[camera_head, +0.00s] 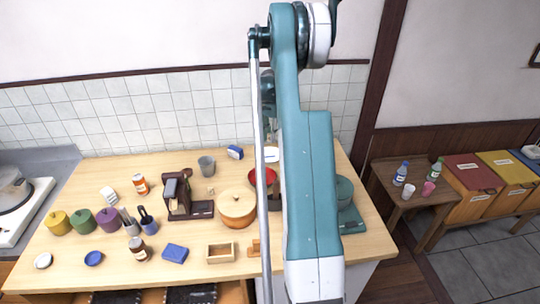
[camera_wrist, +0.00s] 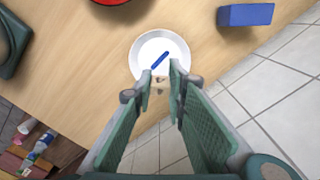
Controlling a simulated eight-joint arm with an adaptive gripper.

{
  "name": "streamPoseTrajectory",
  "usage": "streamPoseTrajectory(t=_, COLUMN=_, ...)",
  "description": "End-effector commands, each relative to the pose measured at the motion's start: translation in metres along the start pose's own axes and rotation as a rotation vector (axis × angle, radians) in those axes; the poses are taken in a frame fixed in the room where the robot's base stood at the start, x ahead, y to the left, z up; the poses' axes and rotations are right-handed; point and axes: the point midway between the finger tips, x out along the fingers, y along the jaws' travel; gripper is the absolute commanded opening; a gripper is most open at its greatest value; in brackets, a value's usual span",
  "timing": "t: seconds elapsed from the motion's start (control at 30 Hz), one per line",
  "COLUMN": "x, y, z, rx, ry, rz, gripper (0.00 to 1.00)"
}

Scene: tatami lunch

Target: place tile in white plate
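The white plate (camera_wrist: 143,46) lies on the wooden table, seen whole in the wrist view. In the head view, only a small part of it (camera_head: 271,154) shows beside my arm, near the back edge. A thin blue tile (camera_wrist: 160,60) shows inside the plate's outline, just beyond my fingertips; it appears to lie on the plate at a slant. My gripper (camera_wrist: 164,72) is over the plate's near rim with its two fingers apart and a gap between the tips. In the head view, my arm hides the gripper and most of the plate.
A blue block (camera_wrist: 247,14) stands to the plate's right in the wrist view. A red bowl (camera_wrist: 112,1) is at the top edge. The white tiled wall (camera_wrist: 260,100) is close behind the table edge. A wooden pot (camera_head: 238,208) and a coffee machine (camera_head: 180,195) stand further left.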

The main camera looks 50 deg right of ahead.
Motion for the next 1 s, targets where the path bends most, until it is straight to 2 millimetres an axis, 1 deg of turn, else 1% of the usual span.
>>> streamPoseTrajectory(t=0.17, x=0.006, y=0.0, z=0.0, rx=0.0, ry=0.0, rz=0.0, gripper=0.11)
streamPoseTrajectory(t=0.27, x=0.017, y=0.0, z=0.0, rx=0.0, ry=0.0, rz=0.0, gripper=0.11)
streamPoseTrajectory(t=0.5, x=0.05, y=0.0, z=0.0, rx=0.0, ry=0.0, rz=0.0, gripper=0.11)
streamPoseTrajectory(t=0.6, x=0.059, y=0.0, z=0.0, rx=0.0, ry=0.0, rz=0.0, gripper=0.11)
streamPoseTrajectory(t=0.7, x=0.062, y=0.0, z=0.0, rx=0.0, ry=0.0, rz=0.0, gripper=0.11)
streamPoseTrajectory(t=1.0, x=0.063, y=0.0, z=0.0, rx=0.0, ry=0.0, rz=0.0, gripper=0.11)
